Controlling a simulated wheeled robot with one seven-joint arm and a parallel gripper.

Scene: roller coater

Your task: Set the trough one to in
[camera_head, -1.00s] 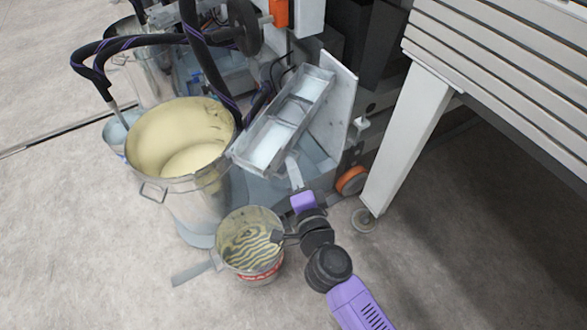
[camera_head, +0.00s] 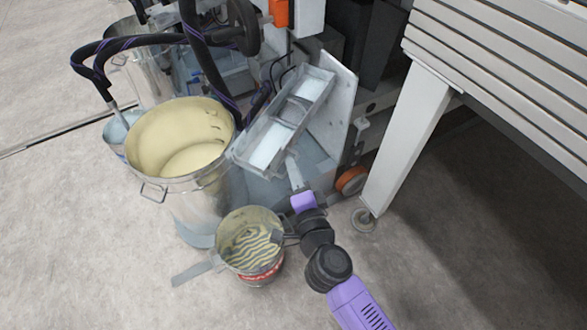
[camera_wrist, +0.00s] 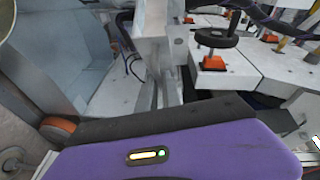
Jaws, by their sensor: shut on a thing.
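The trough (camera_head: 246,158) is a long, grey metal tray set at a slant on the machine, with pale liquid in its sections. It leans up toward the upper right, beside a grey side plate. My gripper (camera_head: 294,180) is just below its lower front side. It is shut on a narrow grey bar that reaches down from the trough, which I take as the trough's handle. In the wrist view a pale grey bracket (camera_wrist: 163,45) rises in front of my gripper (camera_wrist: 165,98). The exact contact is hidden.
A large steel pot (camera_head: 185,190) of cream liquid stands left of the trough. A smaller bucket (camera_head: 253,275) with striped liquid stands close left of my wrist. A white machine leg (camera_head: 405,140) with a foot stands to the right. Open floor lies in front.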

